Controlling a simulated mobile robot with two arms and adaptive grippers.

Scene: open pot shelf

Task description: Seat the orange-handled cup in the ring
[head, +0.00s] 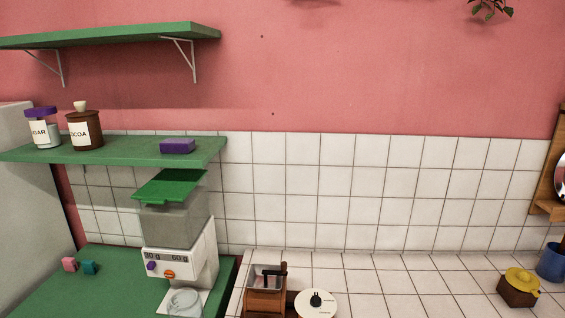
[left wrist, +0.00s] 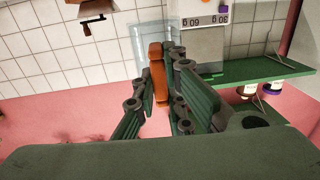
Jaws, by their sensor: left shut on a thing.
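In the left wrist view, which is upside down, my left gripper (left wrist: 155,95) is shut on the orange handle of a cup (left wrist: 157,70). The handle stands between the green ribbed fingers. The cup's body looks clear and pale beyond the handle, and its outline is faint. A white dispenser (left wrist: 203,42) is just to the right of it. In the head view the dispenser (head: 182,245) stands on the green counter, with a round clear thing (head: 184,302) at its foot; I cannot tell whether this is the ring. Neither gripper shows in the head view.
A green shelf (head: 120,152) holds a sugar jar (head: 42,130), a cocoa jar (head: 84,130) and a purple block (head: 177,146). Pink (head: 69,264) and teal (head: 90,267) blocks lie left of the dispenser. A wooden grinder (head: 266,290) stands to its right. Tiled counter beyond is mostly clear.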

